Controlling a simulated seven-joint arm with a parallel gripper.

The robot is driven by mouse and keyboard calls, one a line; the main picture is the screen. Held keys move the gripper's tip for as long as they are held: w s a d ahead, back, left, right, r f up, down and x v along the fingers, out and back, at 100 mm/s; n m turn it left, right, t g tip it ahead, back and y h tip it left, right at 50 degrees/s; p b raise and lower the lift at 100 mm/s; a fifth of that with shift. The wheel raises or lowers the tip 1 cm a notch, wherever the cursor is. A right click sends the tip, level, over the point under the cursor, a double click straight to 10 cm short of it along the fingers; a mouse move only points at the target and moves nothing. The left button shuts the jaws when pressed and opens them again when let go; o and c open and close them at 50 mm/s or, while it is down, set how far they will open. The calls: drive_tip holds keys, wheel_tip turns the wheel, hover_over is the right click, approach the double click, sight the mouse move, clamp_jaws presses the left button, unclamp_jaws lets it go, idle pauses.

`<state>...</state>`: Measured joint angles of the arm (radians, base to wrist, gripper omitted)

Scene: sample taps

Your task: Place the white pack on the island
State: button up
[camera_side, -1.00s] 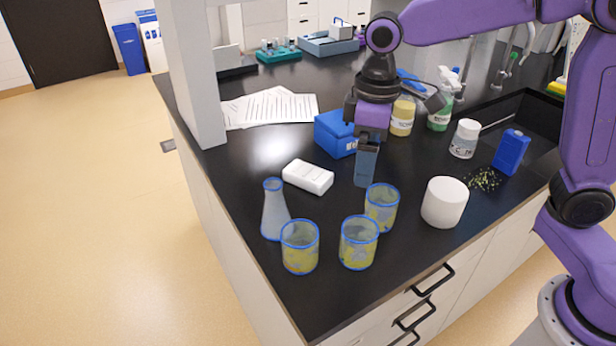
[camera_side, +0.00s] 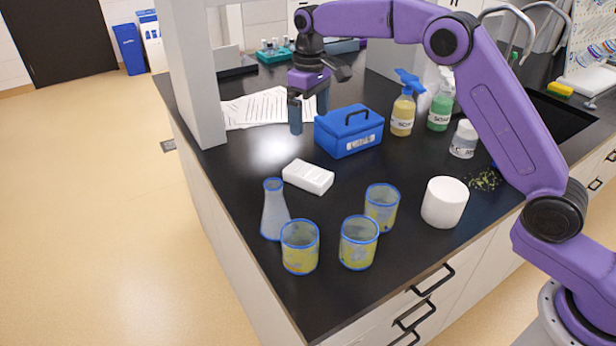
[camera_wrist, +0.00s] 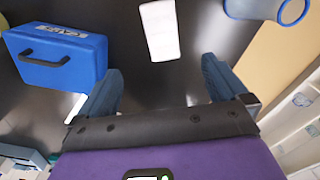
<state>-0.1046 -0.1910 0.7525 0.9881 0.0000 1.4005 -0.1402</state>
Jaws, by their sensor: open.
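The white pack (camera_side: 308,177) lies flat on the black top of the island (camera_side: 232,180), between the blue box and the flask. The wrist view also shows the pack (camera_wrist: 160,30) at the top, beyond the fingertips. My gripper (camera_side: 309,112) is open and empty, above the counter behind the pack and left of the blue box. In the wrist view its two fingers (camera_wrist: 161,72) are spread wide, with the pack ahead of the gap and apart from both.
A blue box (camera_side: 348,131) with a handle stands right of my gripper. A flask (camera_side: 274,210), several yellow beakers (camera_side: 358,243) and a white cylinder (camera_side: 444,203) stand nearer the front. Papers (camera_side: 262,108) lie behind. A spray bottle (camera_side: 403,112) stands right of the box.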

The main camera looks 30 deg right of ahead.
hover_over(308, 171)
wheel_tip(308, 171, down, 10)
drive_tip(key=shift+s+d+f, duration=0.15)
drive_tip(key=shift+a+f, duration=0.2)
drive_tip(key=shift+f, duration=2.8)
drive_tip(key=c, duration=1.3)
drive_tip(key=shift+r, duration=0.15)
